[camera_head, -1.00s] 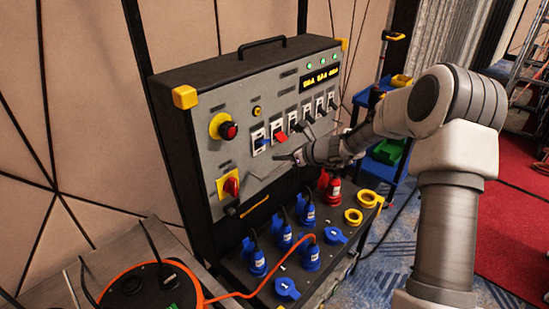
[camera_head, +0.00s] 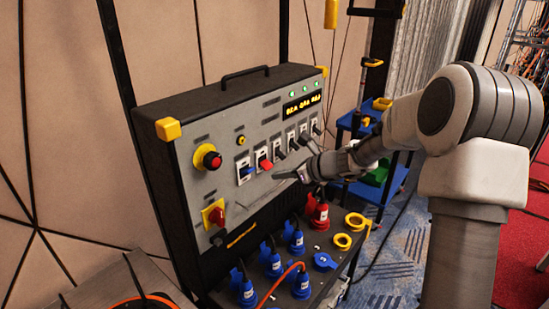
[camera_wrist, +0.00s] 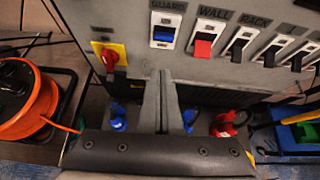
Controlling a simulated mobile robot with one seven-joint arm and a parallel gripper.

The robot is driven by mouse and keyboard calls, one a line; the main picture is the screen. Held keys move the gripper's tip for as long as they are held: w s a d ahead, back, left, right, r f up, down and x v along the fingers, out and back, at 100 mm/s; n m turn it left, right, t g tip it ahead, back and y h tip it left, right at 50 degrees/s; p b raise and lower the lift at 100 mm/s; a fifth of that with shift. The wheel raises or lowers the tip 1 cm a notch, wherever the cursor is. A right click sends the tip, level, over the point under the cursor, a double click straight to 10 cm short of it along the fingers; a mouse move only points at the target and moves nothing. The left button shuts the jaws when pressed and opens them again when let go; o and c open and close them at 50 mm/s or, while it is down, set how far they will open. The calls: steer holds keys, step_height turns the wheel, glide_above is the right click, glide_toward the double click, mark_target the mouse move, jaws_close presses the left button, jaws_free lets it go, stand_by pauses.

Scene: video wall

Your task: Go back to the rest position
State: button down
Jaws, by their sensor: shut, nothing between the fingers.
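My gripper (camera_head: 283,175) is shut and empty, in front of the grey control panel (camera_head: 215,190). Its fingers lie together in the wrist view (camera_wrist: 160,95), below the switch row. The row holds a blue switch (camera_wrist: 164,35) under a label that seems to read GUARD, a red switch (camera_wrist: 203,48) labelled WALL, and several black ones, the nearest labelled RACK (camera_wrist: 239,48). In the head view the fingertips are just below and right of the red switch (camera_head: 265,164). My arm reaches in from the right with its elbow raised.
Blue plugs (camera_head: 297,242) and a red plug (camera_head: 318,213) stand on the ledge below the panel. An orange cable reel (camera_wrist: 28,100) is at the left. A blue shelf (camera_head: 345,122) stands behind the panel's right side. Patterned carpet (camera_head: 400,255) is open to the right.

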steer(key=s+a+r+n+g+h, duration=0.1)
steer(key=s+r+n+g+h, duration=0.1)
steer(key=s+r+n, duration=0.5)
steer(key=s+a+r+n+g+h, duration=0.1)
steer(key=s+a+r+n, duration=0.1)
steer(key=s+n, duration=0.8)
steer(key=s+d+n+h, duration=0.2)
steer(key=s+d+n, duration=0.2)
steer(key=s, duration=0.6)
steer(key=s+d+r+n+h, duration=0.1)
steer(key=s+d+n+h, duration=0.2)
steer(key=s, duration=0.6)
steer(key=d+n, duration=0.2)
steer(key=shift+s+r+n+t, duration=0.3)
steer(key=shift+s, duration=0.1)
steer(key=shift+a, duration=0.1)
